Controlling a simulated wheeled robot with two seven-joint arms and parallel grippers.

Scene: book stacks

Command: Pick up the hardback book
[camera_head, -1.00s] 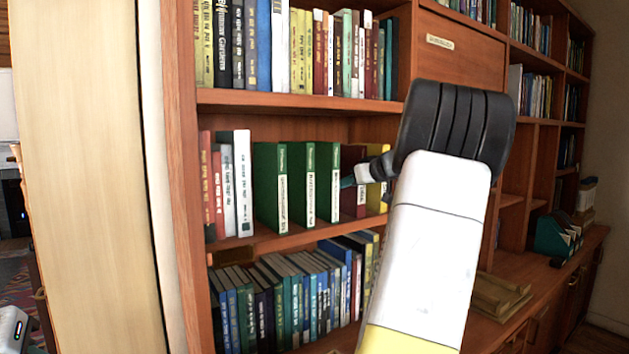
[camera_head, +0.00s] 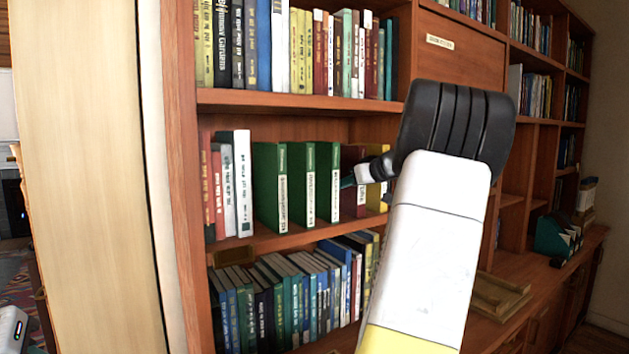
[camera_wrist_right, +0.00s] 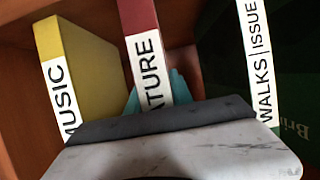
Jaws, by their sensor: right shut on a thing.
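A dark red hardback book (camera_head: 352,156) with a white spine label stands upright on the middle shelf. My right gripper (camera_head: 349,182) reaches in front of it from the right and is shut on it. In the right wrist view the red book (camera_wrist_right: 143,50) reads "...ATURE" on its spine. The teal fingertips of the gripper (camera_wrist_right: 155,95) sit on both sides of it, partly hidden by the gripper body. My left gripper is not in view.
Green books (camera_head: 325,180) stand left of the red book and a yellow book (camera_head: 376,190) stands right, close to the gripper. Another shelf of books (camera_head: 290,50) is above and one (camera_head: 300,290) below. White and red books (camera_head: 243,185) stand at the left end.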

